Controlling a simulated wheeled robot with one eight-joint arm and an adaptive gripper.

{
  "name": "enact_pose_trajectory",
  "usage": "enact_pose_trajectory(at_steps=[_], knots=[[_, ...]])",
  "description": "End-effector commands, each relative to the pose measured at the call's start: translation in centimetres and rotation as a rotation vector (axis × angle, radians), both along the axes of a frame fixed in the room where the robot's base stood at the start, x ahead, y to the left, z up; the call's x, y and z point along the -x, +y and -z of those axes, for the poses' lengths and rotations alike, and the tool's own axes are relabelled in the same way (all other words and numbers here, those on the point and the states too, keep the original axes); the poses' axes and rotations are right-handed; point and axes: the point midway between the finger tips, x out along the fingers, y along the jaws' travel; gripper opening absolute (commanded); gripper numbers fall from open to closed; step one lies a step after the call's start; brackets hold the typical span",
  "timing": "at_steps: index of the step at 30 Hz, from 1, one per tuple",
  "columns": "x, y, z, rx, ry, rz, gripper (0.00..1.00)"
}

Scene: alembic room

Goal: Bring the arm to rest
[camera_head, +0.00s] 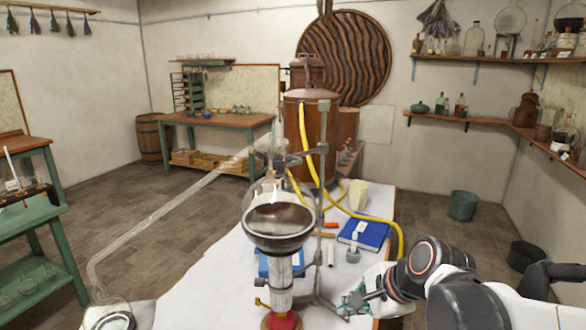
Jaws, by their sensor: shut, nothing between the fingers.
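My arm (440,275) reaches in from the lower right, and its joints are bent low over the right edge of the white-covered table (200,290). My gripper (366,296) is small and dark in this view. A round glass flask (280,222) with dark contents stands on a burner with a red base (281,320), left of my gripper.
A metal stand (322,170), yellow hoses (380,222) and a long glass tube (170,205) surround the flask. A green bucket (463,205) and dark tub (526,255) stand on the right floor.

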Motion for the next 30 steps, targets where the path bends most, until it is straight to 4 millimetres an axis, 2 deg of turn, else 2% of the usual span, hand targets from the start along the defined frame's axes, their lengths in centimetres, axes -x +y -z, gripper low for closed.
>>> enact_pose_trajectory(at_steps=[1,6,15,21,30], knots=[[1.3,-0.5,-0.5,0.074,-0.041,-0.070,0.00],[4.7,-2.5,-1.9,0.350,-0.171,-0.337,0.00],[10.4,-5.9,-3.1,0.819,-0.319,-0.815,0.00],[12.3,-7.3,-3.4,1.001,-0.352,-1.016,0.00],[12.6,-7.5,-3.4,1.039,-0.357,-1.058,0.00]])
